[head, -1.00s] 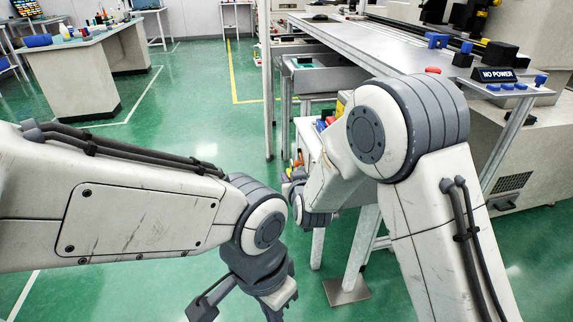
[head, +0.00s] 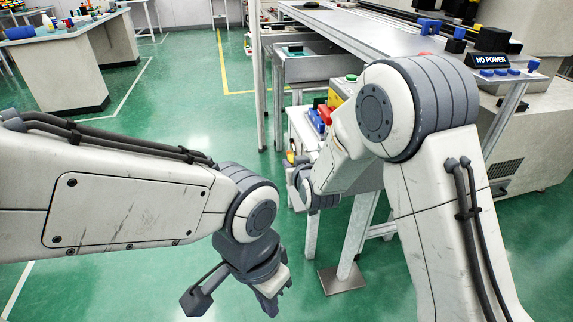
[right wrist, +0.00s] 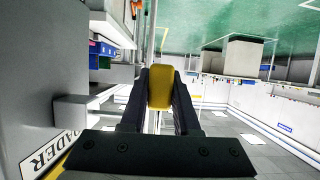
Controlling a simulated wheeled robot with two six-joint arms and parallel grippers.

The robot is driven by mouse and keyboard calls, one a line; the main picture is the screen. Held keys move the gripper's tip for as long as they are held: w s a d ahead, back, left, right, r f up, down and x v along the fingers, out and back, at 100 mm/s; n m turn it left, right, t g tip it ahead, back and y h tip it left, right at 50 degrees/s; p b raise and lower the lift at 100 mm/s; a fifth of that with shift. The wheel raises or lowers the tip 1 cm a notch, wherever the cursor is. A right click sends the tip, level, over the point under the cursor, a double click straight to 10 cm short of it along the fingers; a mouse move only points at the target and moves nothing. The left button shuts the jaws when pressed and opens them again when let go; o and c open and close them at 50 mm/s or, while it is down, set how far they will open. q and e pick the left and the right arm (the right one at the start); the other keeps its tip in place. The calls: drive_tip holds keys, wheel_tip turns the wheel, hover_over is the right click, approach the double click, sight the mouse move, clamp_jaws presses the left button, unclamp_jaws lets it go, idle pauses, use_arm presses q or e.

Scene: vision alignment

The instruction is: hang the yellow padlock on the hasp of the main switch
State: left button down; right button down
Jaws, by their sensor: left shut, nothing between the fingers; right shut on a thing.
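In the right wrist view, my right gripper (right wrist: 160,78) is shut on the yellow padlock (right wrist: 160,92), whose body shows upright between the two dark fingers. Its shackle cannot be made out. In the head view the right gripper and padlock are largely hidden by my right arm. A grey cabinet with a partly cut-off label ending in "OADER" (right wrist: 50,150) stands at the left of the right wrist view, with a grey block (right wrist: 78,110) sticking out of it beside the gripper. I cannot tell a hasp there. My left gripper (head: 270,304) is shut and empty, hanging over the floor.
Red and blue items (head: 322,115) sit on a stand behind my right arm. A side table (head: 65,42) stands at the far left. Green floor (head: 170,100) between is clear.

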drive_tip(key=shift+w+d+f+b, duration=0.2)
drive_tip(key=shift+w+d, duration=0.05)
drive_tip(key=shift+d, duration=0.55)
drive_tip(key=shift+w+d+f+b, duration=0.15)
drive_tip(key=shift+w+d+f, duration=0.1)
drive_tip(key=shift+d, duration=0.6)
drive_tip(key=shift+w+d+f+b, duration=0.15)
drive_tip(key=shift+w+d+b, duration=0.1)
drive_tip(key=shift+d, duration=0.55)
drive_tip(key=c, duration=0.6)
unclamp_jaws()
drive_tip(key=shift+o, duration=0.2)
